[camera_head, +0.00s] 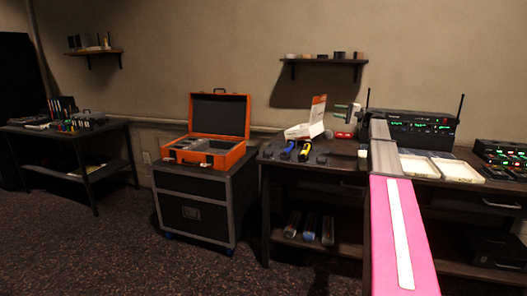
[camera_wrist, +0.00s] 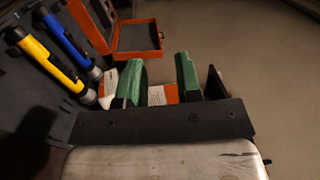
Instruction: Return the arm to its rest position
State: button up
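My arm reaches from the lower right of the head view up to the desk. A white and orange open box (camera_head: 306,126) stands just left of my gripper; part of it shows behind the fingers in the wrist view (camera_wrist: 160,95).
Blue (camera_head: 288,150) and yellow (camera_head: 305,151) handheld microphones lie on the desk. An open orange case (camera_head: 213,150) sits on a black cart to the left. The receiver rack (camera_head: 415,128) and white trays (camera_head: 456,169) are close on the right. A wall shelf (camera_head: 323,62) is above.

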jog(key=s+a+f+g+h, duration=0.1)
jog(key=s+a+f+h, duration=0.3)
jog(key=f, duration=0.6)
jog(key=s+a+f+g+h, duration=0.1)
jog(key=s+a+f, duration=0.5)
jog(key=f, duration=0.4)
jog(key=s+a+f+g+h, duration=0.1)
jog(key=s+a+f+h, duration=0.3)
jog(key=f, duration=0.7)
jog(key=s+a+f+n+g+h, duration=0.1)
jog(key=s+f+h, duration=0.2)
jog(key=s+f, duration=0.3)
jog(key=s+f+n+g+h, duration=0.1)
jog(key=s+f+h, duration=0.2)
jog(key=s, duration=0.9)
jog(key=s+a+f+n+g+h, duration=0.1)
jog(key=s+f+n+h, duration=0.1)
jog(key=s+f, duration=0.7)
jog(key=shift+a+f+h, duration=0.25)
jog(key=shift+a+h, duration=0.1)
jog(key=shift+h, duration=0.25)
